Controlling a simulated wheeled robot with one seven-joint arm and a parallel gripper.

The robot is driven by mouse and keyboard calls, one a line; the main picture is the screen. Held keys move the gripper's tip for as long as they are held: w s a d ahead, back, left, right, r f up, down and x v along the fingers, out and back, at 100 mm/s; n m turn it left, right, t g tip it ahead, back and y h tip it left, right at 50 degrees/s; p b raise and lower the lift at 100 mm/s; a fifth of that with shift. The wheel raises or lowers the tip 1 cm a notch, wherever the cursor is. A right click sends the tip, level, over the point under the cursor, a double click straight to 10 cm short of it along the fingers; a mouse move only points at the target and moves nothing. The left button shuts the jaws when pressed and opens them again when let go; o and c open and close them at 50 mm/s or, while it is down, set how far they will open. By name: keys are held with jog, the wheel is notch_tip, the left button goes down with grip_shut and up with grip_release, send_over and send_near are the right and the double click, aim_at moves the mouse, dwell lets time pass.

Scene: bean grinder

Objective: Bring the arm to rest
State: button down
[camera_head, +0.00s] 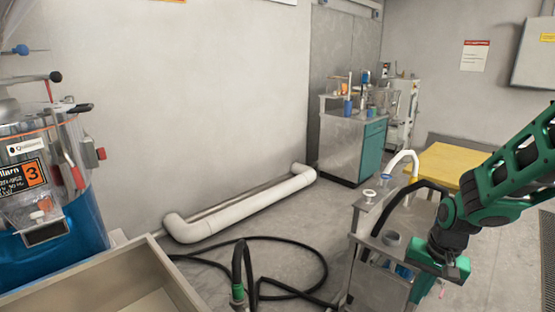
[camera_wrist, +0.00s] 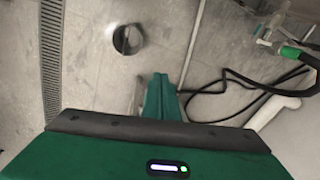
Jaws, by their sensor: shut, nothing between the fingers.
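My arm (camera_head: 505,185) reaches in from the right side of the head view, with its elbow high and its wrist lower down. My gripper (camera_head: 416,295) points downward over or beside the small metal cart at the lower right; I cannot tell the exact gap. In the wrist view my gripper's green fingers (camera_wrist: 161,88) are together, with nothing held between them.
A black hose (camera_head: 300,243) lies on the floor beside a white pipe (camera_head: 240,207). A blue machine (camera_head: 75,240) and an open-topped bin (camera_head: 125,262) stand left. Free floor lies near the middle.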

jog(key=s+d+r, duration=0.2)
jog(key=s+r, duration=0.2)
jog(key=s, duration=0.3)
jog(key=s+d+r, duration=0.2)
jog(key=s+r, duration=0.2)
jog(key=s, duration=0.3)
jog(key=s+d+r+g, duration=0.1)
jog(key=s+r, duration=0.3)
jog(key=s, duration=0.3)
jog(key=shift+s+d+h, duration=0.3)
jog(key=shift+d, duration=0.1)
jog(key=shift+a, duration=0.1)
